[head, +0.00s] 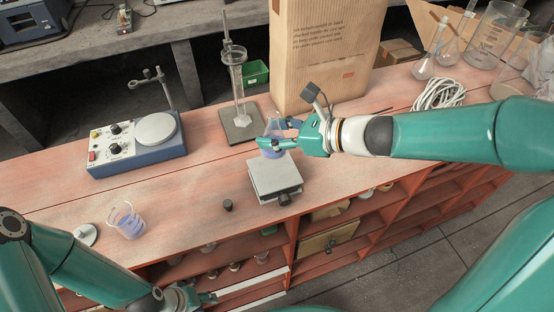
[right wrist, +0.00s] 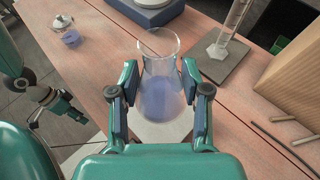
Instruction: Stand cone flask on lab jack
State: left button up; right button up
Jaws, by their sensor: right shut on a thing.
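The cone flask (head: 273,127), clear glass with bluish-violet liquid, is held upright between the fingers of my right gripper (head: 272,144). The right wrist view shows the flask (right wrist: 160,92) with a finger pad of the gripper (right wrist: 160,85) on each side. The lab jack (head: 274,181), with a pale grey top plate and a dark knob in front, stands at the bench's front edge. The flask is over the rear part of the plate; whether its base touches is unclear. My left gripper (head: 200,298) is low at the front, its fingers partly hidden.
A blue hotplate stirrer (head: 150,130) stands left, a beaker (head: 127,221) front left, and a small black stopper (head: 228,205) left of the jack. A cylinder on a stand (head: 238,95) and a tall cardboard box (head: 325,50) are behind. Cable (head: 438,94) and glassware are right.

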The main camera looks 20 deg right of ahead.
notch_tip(320, 180, down, 8)
jog(key=shift+r+b, duration=0.15)
jog(key=shift+b, duration=0.55)
jog(key=shift+s, duration=0.1)
jog(key=o, duration=1.3)
jog(key=v, duration=1.2)
